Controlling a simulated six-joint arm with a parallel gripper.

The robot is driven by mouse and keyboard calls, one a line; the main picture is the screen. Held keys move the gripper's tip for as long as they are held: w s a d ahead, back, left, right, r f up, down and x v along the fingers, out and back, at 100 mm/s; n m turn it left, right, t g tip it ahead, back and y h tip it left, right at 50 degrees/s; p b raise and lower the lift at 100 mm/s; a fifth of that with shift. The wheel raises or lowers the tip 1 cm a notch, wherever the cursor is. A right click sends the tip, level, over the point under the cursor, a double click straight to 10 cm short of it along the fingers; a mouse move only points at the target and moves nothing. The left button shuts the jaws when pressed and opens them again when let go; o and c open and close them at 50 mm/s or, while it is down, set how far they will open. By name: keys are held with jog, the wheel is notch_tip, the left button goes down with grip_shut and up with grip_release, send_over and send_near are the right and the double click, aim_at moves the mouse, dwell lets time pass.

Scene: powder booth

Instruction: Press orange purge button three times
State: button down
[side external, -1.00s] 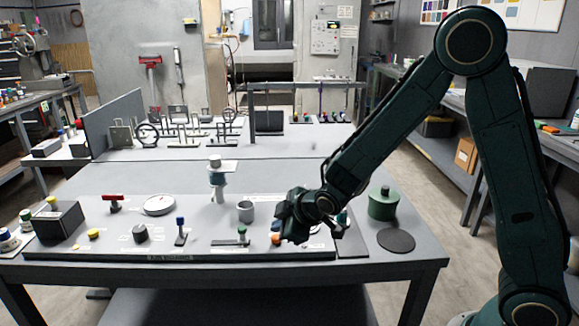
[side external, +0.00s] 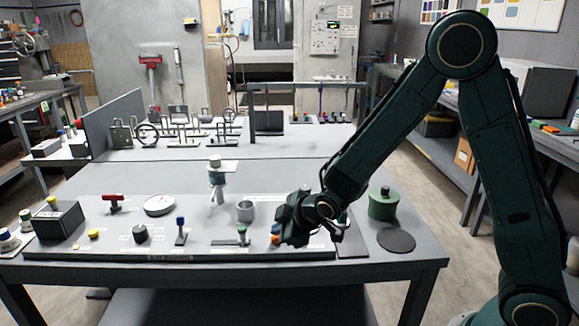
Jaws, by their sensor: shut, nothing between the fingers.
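The orange purge button (side external: 275,239) shows as a small orange patch at the right end of the grey control panel (side external: 215,247). My gripper (side external: 283,238) is shut and empty, pointing down at the panel right by the button. The gripper body covers part of the button, so I cannot tell whether the fingertips touch it or whether it is pressed in. A small blue part shows just above the orange patch.
The panel also carries a blue-topped lever (side external: 181,232), a green-tipped slider (side external: 242,238), a black knob (side external: 140,233), a grey cup (side external: 245,211), a gauge (side external: 159,205) and a red handle (side external: 113,203). A green canister (side external: 383,204) and a dark disc (side external: 396,240) stand right of my gripper.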

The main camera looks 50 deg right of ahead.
jog(key=shift+f, duration=0.35)
dwell(0.7)
jog(key=shift+r, duration=0.85)
jog(key=shift+r, duration=0.1)
jog(key=shift+r, duration=2.4)
dwell(1.1)
notch_tip(320, 180, up, 4)
jog(key=shift+f, duration=0.1)
dwell(0.4)
jog(key=shift+f, duration=0.1)
